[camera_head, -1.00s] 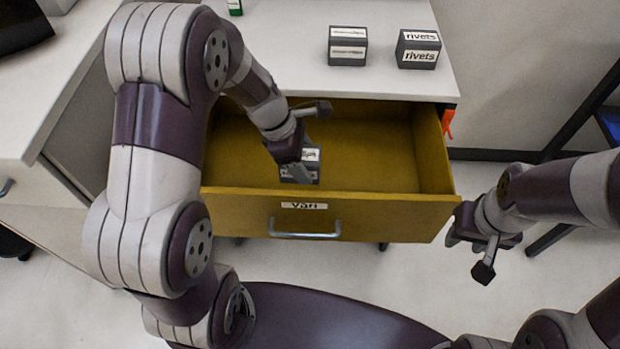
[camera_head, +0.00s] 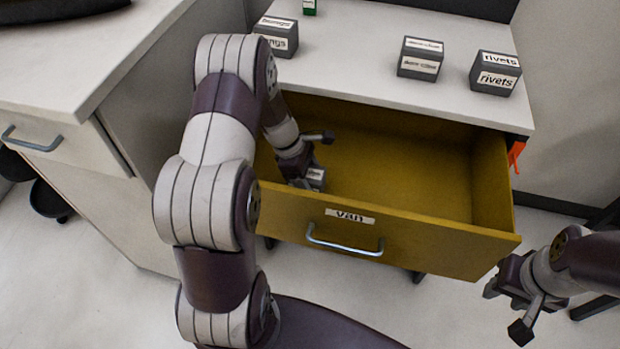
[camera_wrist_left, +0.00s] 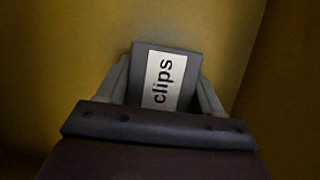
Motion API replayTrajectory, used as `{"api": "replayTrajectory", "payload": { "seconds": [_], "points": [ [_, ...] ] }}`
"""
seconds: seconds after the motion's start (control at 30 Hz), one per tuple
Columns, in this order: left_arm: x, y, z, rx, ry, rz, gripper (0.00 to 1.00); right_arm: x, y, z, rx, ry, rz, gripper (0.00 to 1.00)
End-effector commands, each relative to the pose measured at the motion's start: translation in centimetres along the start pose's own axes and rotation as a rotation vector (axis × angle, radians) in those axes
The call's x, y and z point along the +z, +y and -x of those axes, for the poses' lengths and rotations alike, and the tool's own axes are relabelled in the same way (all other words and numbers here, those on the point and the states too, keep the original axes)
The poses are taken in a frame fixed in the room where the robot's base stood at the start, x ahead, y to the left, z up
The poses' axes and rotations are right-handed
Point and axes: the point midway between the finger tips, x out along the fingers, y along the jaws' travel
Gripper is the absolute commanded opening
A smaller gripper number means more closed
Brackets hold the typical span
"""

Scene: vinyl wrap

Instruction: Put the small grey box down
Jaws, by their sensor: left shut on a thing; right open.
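The small grey box (camera_wrist_left: 160,80) has a white label reading "clips" and sits between the fingers of my left gripper (camera_wrist_left: 165,92) in the left wrist view. In the head view the left gripper (camera_head: 305,178) is inside the open yellow drawer (camera_head: 400,160), near its left front corner, and part of the box (camera_head: 316,176) shows beside the fingers. I cannot tell whether the box touches the drawer floor. My right gripper (camera_head: 512,300) is open and empty, outside the drawer to the right.
The drawer front carries a "van" label (camera_head: 350,216) and a metal handle (camera_head: 345,242). On the white top (camera_head: 350,50) stand a rivets box (camera_head: 495,73), another grey box (camera_head: 420,58) and a third (camera_head: 277,37) at left. The drawer's middle and right are clear.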

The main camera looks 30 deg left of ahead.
Motion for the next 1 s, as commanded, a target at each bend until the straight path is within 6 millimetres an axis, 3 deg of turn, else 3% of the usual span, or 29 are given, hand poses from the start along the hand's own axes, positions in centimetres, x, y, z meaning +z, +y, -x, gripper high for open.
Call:
{"api": "replayTrajectory", "payload": {
  "seconds": [0.27,0.3,0.37,0.63,0.73,1.0],
  "points": [
    [-0.1,0.1,-0.1,0.002,0.001,-0.001,0.30,0.0,0.0,-0.1,0.000,0.000,0.000,0.43],
    [-0.1,0.1,-0.1,0.002,0.001,-0.001,0.73,0.0,0.0,0.0,0.000,0.000,0.000,0.43],
    [0.0,0.1,-0.1,0.002,0.001,-0.001,0.92,0.0,0.0,0.0,0.000,0.000,0.000,0.43],
    [0.0,0.1,0.0,0.002,0.001,-0.001,0.92,0.0,0.0,0.0,0.000,0.000,0.000,0.43],
    [0.2,0.1,0.9,0.004,0.001,-0.001,0.92,-0.1,0.0,0.4,0.000,0.000,0.000,0.43],
    [0.2,0.1,7.9,0.007,0.002,-0.001,0.92,-0.2,0.0,2.0,0.000,0.000,0.000,0.43]
  ]
}}
